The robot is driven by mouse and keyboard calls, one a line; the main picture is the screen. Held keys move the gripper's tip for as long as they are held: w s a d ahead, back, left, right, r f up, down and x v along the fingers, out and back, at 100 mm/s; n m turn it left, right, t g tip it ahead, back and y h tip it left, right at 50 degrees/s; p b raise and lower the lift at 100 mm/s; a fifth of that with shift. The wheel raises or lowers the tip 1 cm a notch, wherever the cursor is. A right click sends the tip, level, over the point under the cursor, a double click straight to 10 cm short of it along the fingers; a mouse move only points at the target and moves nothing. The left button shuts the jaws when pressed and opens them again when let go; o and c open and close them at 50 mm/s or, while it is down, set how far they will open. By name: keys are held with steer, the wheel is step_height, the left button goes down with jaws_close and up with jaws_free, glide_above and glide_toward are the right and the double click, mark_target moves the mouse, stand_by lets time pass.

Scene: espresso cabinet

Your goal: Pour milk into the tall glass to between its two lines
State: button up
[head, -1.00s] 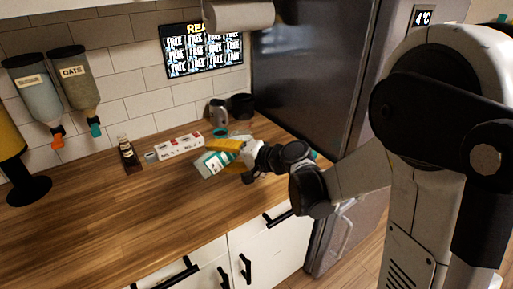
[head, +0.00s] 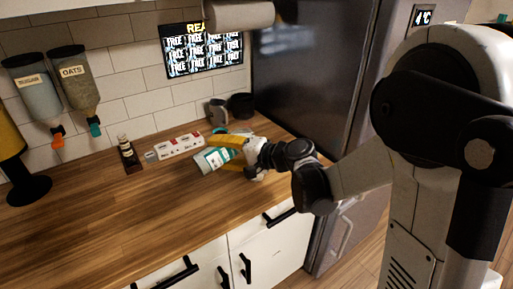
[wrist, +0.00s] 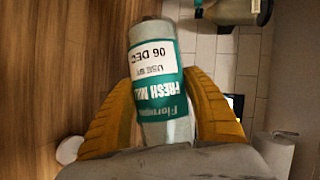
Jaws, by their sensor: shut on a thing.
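My gripper (head: 226,153) has yellow fingers, shut on a milk bottle (head: 212,160) with a white and green label. The bottle lies tilted far over, with one end toward the left, above the back of the counter near the fridge. In the wrist view the bottle (wrist: 160,70) sits between both fingers of my gripper (wrist: 160,85), its "FRESH MILK" label facing the camera. I cannot make out the tall glass or its two lines in either view. I cannot tell whether milk is flowing.
A grey jug (head: 218,112) and a dark container (head: 241,105) stand behind by the fridge (head: 310,80). The front left of the wooden counter (head: 110,220) is clear.

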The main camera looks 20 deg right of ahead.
steer(key=shift+d+r+m+y, duration=0.2)
steer(key=shift+r+m+y, duration=0.1)
steer(key=shift+r+m, duration=0.15)
stand_by(1.0)
steer(key=shift+b, duration=0.35)
stand_by(1.2)
steer(key=shift+r, duration=0.1)
